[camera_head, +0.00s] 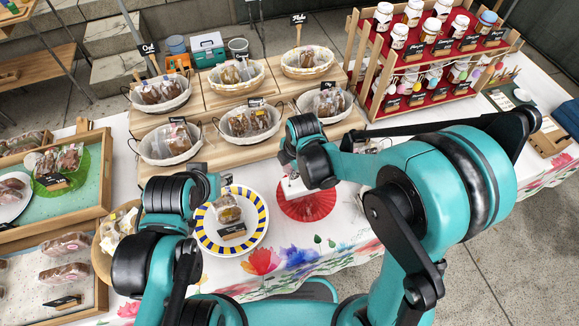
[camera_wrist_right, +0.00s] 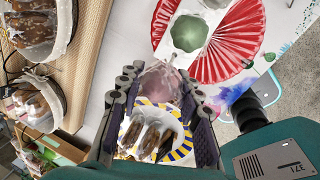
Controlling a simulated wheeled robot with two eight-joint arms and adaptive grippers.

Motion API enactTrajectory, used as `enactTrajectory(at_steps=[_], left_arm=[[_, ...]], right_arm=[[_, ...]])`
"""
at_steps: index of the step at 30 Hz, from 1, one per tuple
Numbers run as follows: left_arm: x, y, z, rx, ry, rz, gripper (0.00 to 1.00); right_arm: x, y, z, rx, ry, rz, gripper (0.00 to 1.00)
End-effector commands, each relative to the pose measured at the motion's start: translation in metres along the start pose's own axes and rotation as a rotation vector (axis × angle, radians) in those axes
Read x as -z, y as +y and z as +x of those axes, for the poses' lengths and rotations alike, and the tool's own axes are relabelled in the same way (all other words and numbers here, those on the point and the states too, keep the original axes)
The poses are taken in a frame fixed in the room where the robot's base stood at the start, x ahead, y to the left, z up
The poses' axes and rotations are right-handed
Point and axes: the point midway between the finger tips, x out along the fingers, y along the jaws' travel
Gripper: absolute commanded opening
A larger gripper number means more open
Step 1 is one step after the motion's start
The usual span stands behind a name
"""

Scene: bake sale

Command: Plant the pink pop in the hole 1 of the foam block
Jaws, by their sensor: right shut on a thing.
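In the right wrist view my right gripper (camera_wrist_right: 158,98) is shut on the pink pop (camera_wrist_right: 163,82), a pale pink ball in a clear wrapper, held between the two pads. The white foam block (camera_wrist_right: 213,12) lies on the red pleated mat, partly hidden by a green pop (camera_wrist_right: 188,33). Its hole 1 cannot be made out. In the head view the right gripper (camera_head: 287,158) is close to the foam block (camera_head: 293,187), and my arm hides the pop. My left gripper (camera_head: 207,186) is near the blue-and-yellow striped plate; its fingers are not clear.
The red mat (camera_head: 308,206) lies beside the striped plate (camera_head: 208,243) with wrapped bakes. Several baskets (camera_head: 238,139) stand behind on wooden boards. A jar rack (camera_head: 385,90) stands at the back right. Trays (camera_head: 98,215) fill the left side.

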Motion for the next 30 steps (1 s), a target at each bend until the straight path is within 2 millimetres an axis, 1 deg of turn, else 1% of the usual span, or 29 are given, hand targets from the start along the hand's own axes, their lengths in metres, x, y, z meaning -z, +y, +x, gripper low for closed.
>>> enactTrajectory(at_steps=[5,30], left_arm=[[-0.001,0.000,0.001,0.000,0.000,0.000,0.40],[-0.012,0.000,0.017,0.000,0.000,0.000,0.40]], right_arm=[[0.000,0.000,0.001,0.000,0.000,0.000,0.25],[0.000,-0.005,0.022,0.000,0.000,0.000,0.25]])
